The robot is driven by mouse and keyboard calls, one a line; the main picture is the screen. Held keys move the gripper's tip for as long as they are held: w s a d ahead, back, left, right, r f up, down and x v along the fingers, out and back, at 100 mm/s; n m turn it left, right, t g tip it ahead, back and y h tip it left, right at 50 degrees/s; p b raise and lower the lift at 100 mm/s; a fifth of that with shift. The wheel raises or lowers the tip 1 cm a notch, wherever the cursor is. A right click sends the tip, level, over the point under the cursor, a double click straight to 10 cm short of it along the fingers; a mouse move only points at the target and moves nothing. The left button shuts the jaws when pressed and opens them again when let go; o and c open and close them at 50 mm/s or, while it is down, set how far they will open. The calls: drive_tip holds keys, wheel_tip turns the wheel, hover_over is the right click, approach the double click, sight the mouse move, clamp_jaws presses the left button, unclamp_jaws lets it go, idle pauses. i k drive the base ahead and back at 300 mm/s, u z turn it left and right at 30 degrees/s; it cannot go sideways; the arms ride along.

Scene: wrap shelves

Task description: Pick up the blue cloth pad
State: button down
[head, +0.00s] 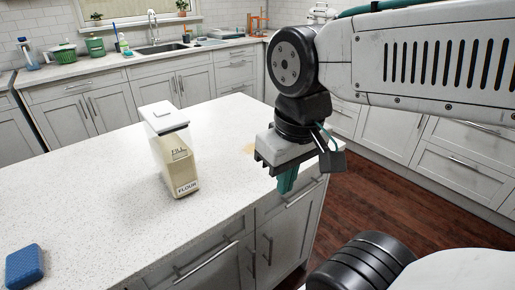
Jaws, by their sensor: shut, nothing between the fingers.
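The blue cloth pad (25,266) lies on the white speckled island top at the bottom left of the head view, near the picture's left edge. It looks like a small, thick, textured block. My gripper (287,183) points down at the island's right front edge, far to the right of the pad. Its teal fingers are together with nothing seen between them. My gripper and the pad are well apart.
A clear flour container (175,160) with a white lid stands on the island (100,190) between the pad and my gripper. The island top around the pad is clear. A sink (160,48) and counter run along the back.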

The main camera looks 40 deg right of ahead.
sight(24, 266)
drive_tip(key=k, duration=1.3)
drive_tip(key=u, duration=0.8)
drive_tip(key=i, duration=1.65)
drive_tip(key=z, duration=0.6)
